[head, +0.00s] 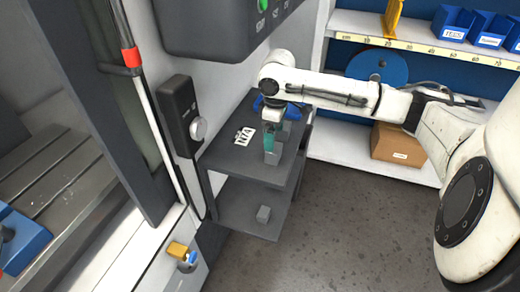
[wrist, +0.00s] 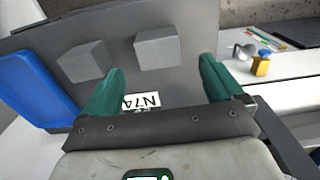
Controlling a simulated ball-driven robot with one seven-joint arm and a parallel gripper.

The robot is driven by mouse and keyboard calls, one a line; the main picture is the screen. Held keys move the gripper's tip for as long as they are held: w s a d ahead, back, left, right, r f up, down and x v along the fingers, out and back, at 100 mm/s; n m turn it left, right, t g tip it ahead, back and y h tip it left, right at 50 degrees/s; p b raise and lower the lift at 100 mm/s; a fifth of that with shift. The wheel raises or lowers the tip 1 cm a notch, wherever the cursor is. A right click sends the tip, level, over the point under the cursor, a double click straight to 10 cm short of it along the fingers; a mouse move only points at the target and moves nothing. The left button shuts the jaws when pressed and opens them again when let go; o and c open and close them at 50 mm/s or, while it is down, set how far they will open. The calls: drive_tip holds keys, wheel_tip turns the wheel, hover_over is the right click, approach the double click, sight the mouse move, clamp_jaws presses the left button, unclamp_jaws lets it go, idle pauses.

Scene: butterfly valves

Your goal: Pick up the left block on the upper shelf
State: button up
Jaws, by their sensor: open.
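My gripper (head: 273,137) points down over the upper shelf (head: 226,160) of a dark grey stand. Its teal fingers are apart with nothing seen held between them; they also show in the wrist view (wrist: 161,68). A plain grey block (head: 272,157) is by the fingertips in the head view. The wrist view shows two grey blocks on a grey surface, a left one (wrist: 84,62) and a right one (wrist: 158,48). The right one appears beyond the gap between the fingertips. I cannot tell whether the fingers touch a block.
A white label card (head: 244,135) lies on the upper shelf. A black wall-mounted box (head: 181,115) and the machine stand at left. A blue object (wrist: 38,88) is left of the blocks. Floor at front right is clear.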

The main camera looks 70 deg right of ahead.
sight(274, 153)
drive_tip(key=shift+d+f, duration=0.2)
drive_tip(key=shift+f, duration=0.15)
drive_tip(key=shift+a+f+p, duration=0.1)
drive_tip(key=shift+f+p, duration=0.65)
drive_tip(key=shift+f, duration=2.65)
drive_tip(key=c, duration=1.3)
